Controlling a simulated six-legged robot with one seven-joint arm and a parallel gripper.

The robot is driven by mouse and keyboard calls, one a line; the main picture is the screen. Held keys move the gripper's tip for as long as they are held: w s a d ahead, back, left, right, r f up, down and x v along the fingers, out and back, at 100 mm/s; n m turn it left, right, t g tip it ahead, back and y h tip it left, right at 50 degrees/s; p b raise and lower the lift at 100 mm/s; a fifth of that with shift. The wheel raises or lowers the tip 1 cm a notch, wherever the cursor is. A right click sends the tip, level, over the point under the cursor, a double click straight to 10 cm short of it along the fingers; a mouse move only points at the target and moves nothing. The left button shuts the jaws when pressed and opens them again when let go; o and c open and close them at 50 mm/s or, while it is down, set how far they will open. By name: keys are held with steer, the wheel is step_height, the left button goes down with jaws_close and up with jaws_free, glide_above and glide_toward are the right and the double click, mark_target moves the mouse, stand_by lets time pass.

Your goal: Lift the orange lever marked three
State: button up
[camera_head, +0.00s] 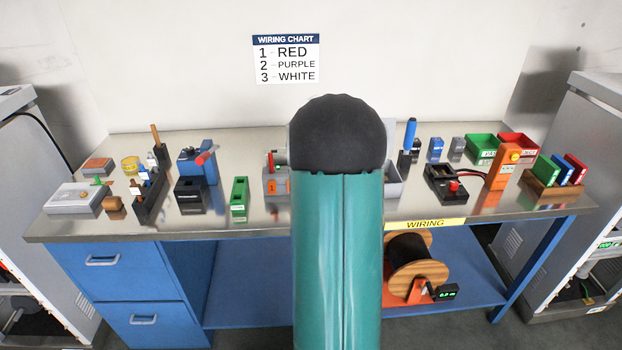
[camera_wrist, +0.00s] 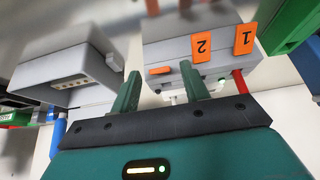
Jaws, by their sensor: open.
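In the wrist view a grey terminal block (camera_wrist: 180,50) appears upside down. Two orange levers on it show their numbers, lever 1 (camera_wrist: 245,37) and lever 2 (camera_wrist: 202,46). A third orange lever (camera_wrist: 160,71) is seen edge-on, lying flatter, and its number does not show. My gripper (camera_wrist: 160,70) is open, with one green finger either side of this third lever in the picture; contact cannot be told. A red wire (camera_wrist: 239,82) meets the block by lever 1. In the head view my arm covers most of the block, leaving lever 1 (camera_head: 277,187) visible.
A grey box with a slotted face (camera_wrist: 70,80) is close on the left in the wrist view, and a green part (camera_wrist: 290,25) on the right. The steel bench (camera_head: 110,222) holds several tools and boxes. A wiring chart (camera_head: 286,59) hangs behind.

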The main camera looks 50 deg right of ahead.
steer(key=v, duration=1.2)
steer(key=shift+r, duration=0.3)
steer(key=shift+s+a, duration=0.15)
steer(key=shift+a, duration=0.05)
